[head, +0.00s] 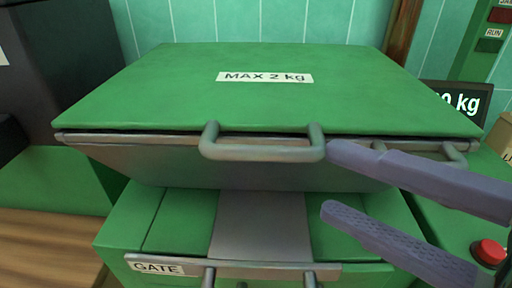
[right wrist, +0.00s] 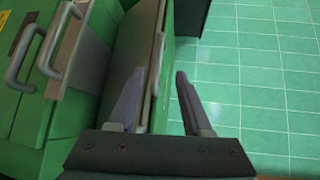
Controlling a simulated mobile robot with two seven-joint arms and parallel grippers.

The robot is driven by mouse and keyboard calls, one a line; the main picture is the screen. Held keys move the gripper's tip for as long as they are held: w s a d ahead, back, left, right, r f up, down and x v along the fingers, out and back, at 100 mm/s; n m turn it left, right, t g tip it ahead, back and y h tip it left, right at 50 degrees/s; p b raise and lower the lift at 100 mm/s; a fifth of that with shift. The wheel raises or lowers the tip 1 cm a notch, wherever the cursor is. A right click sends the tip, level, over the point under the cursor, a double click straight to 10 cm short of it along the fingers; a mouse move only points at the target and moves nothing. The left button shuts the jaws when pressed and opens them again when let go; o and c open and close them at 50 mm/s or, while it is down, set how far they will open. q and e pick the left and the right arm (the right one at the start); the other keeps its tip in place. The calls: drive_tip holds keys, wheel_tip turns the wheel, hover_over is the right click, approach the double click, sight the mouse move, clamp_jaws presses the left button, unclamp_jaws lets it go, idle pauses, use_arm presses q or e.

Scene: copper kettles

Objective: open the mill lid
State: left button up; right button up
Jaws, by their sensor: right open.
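The mill's green lid (head: 250,98), labelled "MAX 2 kg", lies flat across the top of the grey hopper (head: 180,165), with a thin dark line under its front edge. A grey bar handle (head: 255,153) sticks out at the lid's front. My right gripper (head: 328,180) is open and empty, its fingers coming in from the right. Its upper fingertip is beside the handle's right end in the head view; I cannot tell whether they touch. In the right wrist view the open fingers (right wrist: 162,75) show with a mill edge between or below them. My left gripper is not in view.
Below the hopper is a grey handle with a "GATE" label (head: 155,267). A red button (head: 489,252) and a scale display (head: 460,101) are at the right. A dark block (head: 70,70) stands at the left. Green tiled floor or wall (right wrist: 250,80) shows beside the mill.

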sight(272, 157)
drive_tip(key=shift+m, duration=0.4)
drive_tip(key=x, duration=0.3)
drive_tip(key=p+x, duration=0.1)
drive_tip(key=x, duration=0.6)
drive_tip(key=shift+w+d+f+p, duration=0.1)
drive_tip(key=shift+w+f+p, duration=0.1)
drive_tip(key=shift+f+p, duration=0.15)
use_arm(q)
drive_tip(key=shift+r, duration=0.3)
use_arm(e)
clamp_jaws()
idle(0.3)
